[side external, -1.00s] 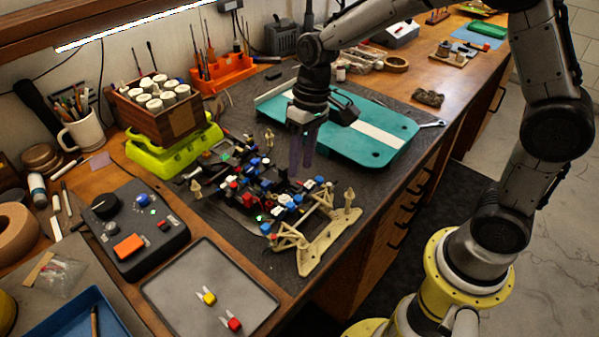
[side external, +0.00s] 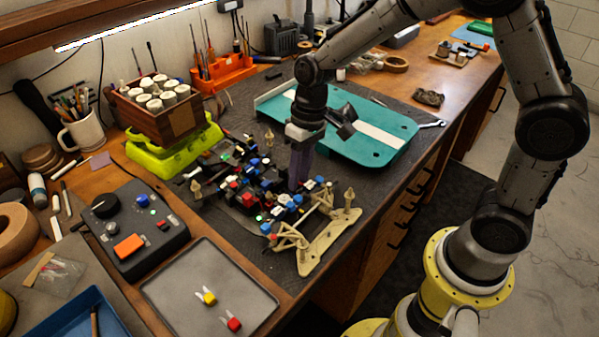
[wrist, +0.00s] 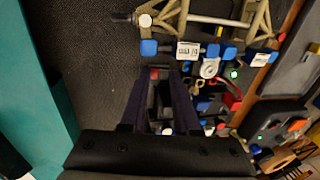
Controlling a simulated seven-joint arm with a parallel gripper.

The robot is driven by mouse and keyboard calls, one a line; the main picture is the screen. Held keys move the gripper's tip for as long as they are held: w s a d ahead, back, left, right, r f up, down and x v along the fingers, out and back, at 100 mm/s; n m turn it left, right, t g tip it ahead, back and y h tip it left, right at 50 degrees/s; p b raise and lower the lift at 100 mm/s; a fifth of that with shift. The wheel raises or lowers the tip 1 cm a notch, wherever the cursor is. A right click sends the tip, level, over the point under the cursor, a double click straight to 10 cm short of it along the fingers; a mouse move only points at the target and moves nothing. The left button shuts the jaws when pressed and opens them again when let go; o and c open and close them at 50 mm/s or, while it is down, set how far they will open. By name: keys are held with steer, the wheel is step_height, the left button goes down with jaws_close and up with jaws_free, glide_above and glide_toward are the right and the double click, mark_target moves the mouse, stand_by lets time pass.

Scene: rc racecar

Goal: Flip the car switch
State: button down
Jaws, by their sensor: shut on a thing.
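The RC car chassis (side external: 247,200), crowded with blue, red, white and black parts, lies on the dark mat. Its tan frame end shows at the top of the wrist view (wrist: 165,15). My gripper (side external: 297,187) points straight down with purple fingers at the car's right-hand side. In the wrist view my gripper (wrist: 160,75) has its fingers closed in on a small dark part of the car with a red piece near the tips. The fingers hide most of that part, so I cannot tell whether it is the switch or how it is set.
A teal board (side external: 375,140) with a white stripe lies behind the gripper. A lime-green case (side external: 172,152) under a wooden box (side external: 165,118) stands behind left. A dark control box (side external: 135,232) and a grey tray (side external: 208,290) lie left of and in front of the car.

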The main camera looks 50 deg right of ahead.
steer(key=h, duration=0.1)
steer(key=a+h, duration=0.1)
steer(key=shift+h, duration=0.4)
steer(key=shift+a+h, duration=0.15)
steer(key=shift+h, duration=0.75)
steer(key=c, duration=0.9)
jaws_free()
